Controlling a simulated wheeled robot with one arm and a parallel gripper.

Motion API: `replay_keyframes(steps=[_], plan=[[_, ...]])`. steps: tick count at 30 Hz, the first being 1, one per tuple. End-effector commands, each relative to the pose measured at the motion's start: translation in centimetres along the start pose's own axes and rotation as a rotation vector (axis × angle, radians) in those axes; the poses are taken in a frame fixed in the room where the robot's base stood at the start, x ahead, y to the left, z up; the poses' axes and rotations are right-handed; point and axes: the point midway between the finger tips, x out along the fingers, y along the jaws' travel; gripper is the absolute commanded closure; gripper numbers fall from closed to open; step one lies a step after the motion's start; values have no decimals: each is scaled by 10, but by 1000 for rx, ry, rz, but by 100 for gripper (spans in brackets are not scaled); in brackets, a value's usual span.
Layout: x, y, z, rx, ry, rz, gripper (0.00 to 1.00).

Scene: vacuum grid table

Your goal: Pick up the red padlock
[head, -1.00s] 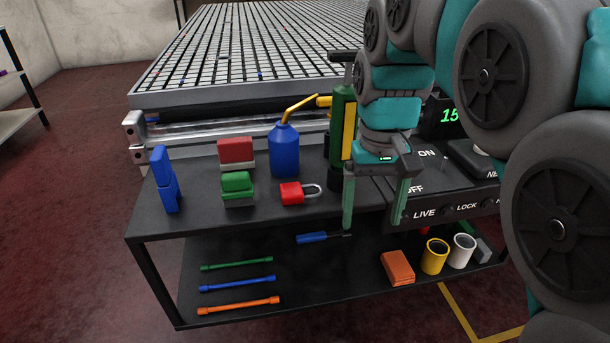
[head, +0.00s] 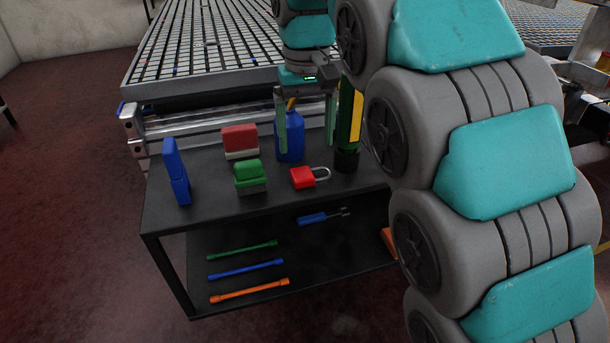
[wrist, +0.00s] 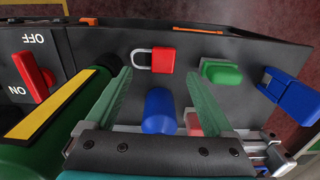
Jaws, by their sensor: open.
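The red padlock (head: 302,177) lies on the black top shelf, its silver shackle pointing right in the head view. In the wrist view the red padlock (wrist: 162,60) lies ahead of the fingers, shackle to the left. My gripper (head: 306,150) is open and empty, above and behind the padlock in the head view, in front of the blue oil can (head: 290,135). In the wrist view my gripper (wrist: 163,90) has its green fingers wide apart, with the blue can (wrist: 160,112) showing between them. The fingers are apart from the padlock.
A green-and-yellow cylinder (head: 349,125) stands right of the gripper. Green (head: 249,176) and red (head: 240,141) blocks and a blue upright object (head: 176,172) stand left of the padlock. The lower shelf holds a blue-handled tool (head: 313,218) and several coloured bars. Bare shelf surrounds the padlock's front.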

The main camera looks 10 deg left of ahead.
Motion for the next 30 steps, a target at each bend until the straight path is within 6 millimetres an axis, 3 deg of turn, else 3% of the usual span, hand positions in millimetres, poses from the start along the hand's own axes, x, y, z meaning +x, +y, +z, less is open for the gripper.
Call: replay_keyframes(steps=[6,12,20,30], plan=[[1,-16,-11,-34,9,0,12],[22,-15,-10,-33,5,1,12],[30,-13,-9,-33,8,0,12],[66,-7,-6,-33,3,1,12]])
